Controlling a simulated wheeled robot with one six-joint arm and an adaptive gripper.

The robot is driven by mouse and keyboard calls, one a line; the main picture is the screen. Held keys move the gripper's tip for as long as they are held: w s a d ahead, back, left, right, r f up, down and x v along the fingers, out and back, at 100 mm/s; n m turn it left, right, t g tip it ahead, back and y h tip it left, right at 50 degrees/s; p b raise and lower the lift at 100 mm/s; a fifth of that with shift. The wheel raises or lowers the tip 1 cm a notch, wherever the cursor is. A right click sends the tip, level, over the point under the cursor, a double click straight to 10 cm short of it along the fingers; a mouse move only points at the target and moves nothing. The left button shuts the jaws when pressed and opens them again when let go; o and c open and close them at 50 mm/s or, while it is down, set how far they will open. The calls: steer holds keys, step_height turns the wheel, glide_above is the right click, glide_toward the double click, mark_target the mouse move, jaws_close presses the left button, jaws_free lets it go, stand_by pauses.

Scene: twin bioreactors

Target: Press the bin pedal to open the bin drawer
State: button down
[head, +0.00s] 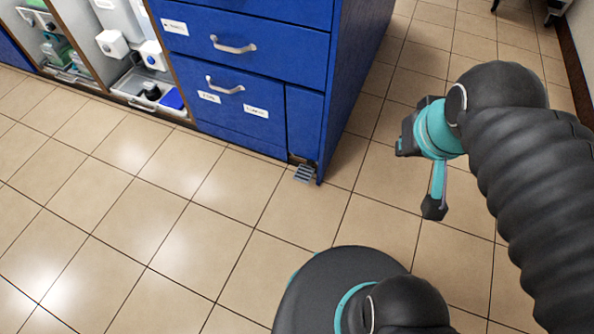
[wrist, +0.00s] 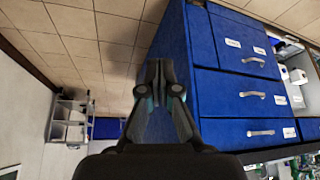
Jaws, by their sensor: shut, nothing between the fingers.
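The bin pedal (head: 304,174) is a small grey ribbed plate. It sticks out just above the floor at the bottom right corner of the blue cabinet. The bin drawer (head: 229,106) is the lowest blue front with a silver handle and white labels, and it is closed. It also shows, upside down, in the wrist view (wrist: 233,62). My gripper (head: 434,208) is over the floor to the right of the pedal and apart from it, fingers pointing down. In the wrist view its fingers (wrist: 155,68) are shut and empty. I cannot make out the pedal there.
The blue cabinet's side (head: 349,75) stands between the tiled aisle and the drawers. Open shelves with bottles and a clear tray (head: 140,88) are at the upper left. The tiled floor (head: 190,215) in front of the cabinet is clear.

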steer(key=n+g+b, duration=0.3)
steer(key=n+g, duration=0.3)
steer(key=n, duration=0.8)
glide_above(303, 174)
step_height(303, 174, down, 38)
steer(key=shift+w+f, duration=0.1)
steer(key=shift+f, duration=0.15)
step_height(303, 174, down, 14)
steer(key=shift+b, duration=0.4)
steer(key=shift+f, duration=0.1)
